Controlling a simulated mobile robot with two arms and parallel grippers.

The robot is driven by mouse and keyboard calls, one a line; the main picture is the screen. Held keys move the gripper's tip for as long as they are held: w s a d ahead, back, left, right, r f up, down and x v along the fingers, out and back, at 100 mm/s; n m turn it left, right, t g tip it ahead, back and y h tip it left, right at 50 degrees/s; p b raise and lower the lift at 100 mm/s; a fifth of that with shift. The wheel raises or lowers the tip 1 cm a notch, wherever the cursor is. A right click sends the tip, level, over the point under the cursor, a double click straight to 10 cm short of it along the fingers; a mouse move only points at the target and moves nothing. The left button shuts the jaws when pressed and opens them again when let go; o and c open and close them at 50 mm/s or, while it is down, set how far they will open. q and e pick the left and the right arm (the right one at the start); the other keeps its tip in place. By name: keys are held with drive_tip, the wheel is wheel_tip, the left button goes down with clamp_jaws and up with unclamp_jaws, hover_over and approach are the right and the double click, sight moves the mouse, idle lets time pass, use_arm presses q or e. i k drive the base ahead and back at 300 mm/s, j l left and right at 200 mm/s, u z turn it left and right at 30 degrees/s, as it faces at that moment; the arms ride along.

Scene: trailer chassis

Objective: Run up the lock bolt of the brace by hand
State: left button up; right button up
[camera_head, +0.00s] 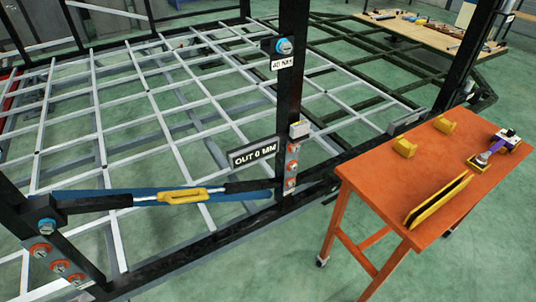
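The brace (95,203) runs nearly level across the lower left between two black posts, with a yellow turnbuckle (184,195) in its middle. A blue-headed bolt (46,227) sits at its left end, above several orange-ringed bolts (60,266). Another blue-headed bolt (284,46) is high on the right post, over a plate that appears to read 45 NM (283,63). I cannot tell which is the lock bolt or how far either is run in. A sign (253,153) by the right post reads OUT 0 MM. Neither gripper is in view.
An orange wheeled table (455,185) stands at the right with two yellow blocks (404,147), a long yellow-and-black piece (438,200) and a purple-handled tool (490,151). The pale chassis grid (150,92) lies behind the brace. Green floor (285,265) is clear at front centre.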

sight(46, 226)
drive_tip(key=u, duration=1.7)
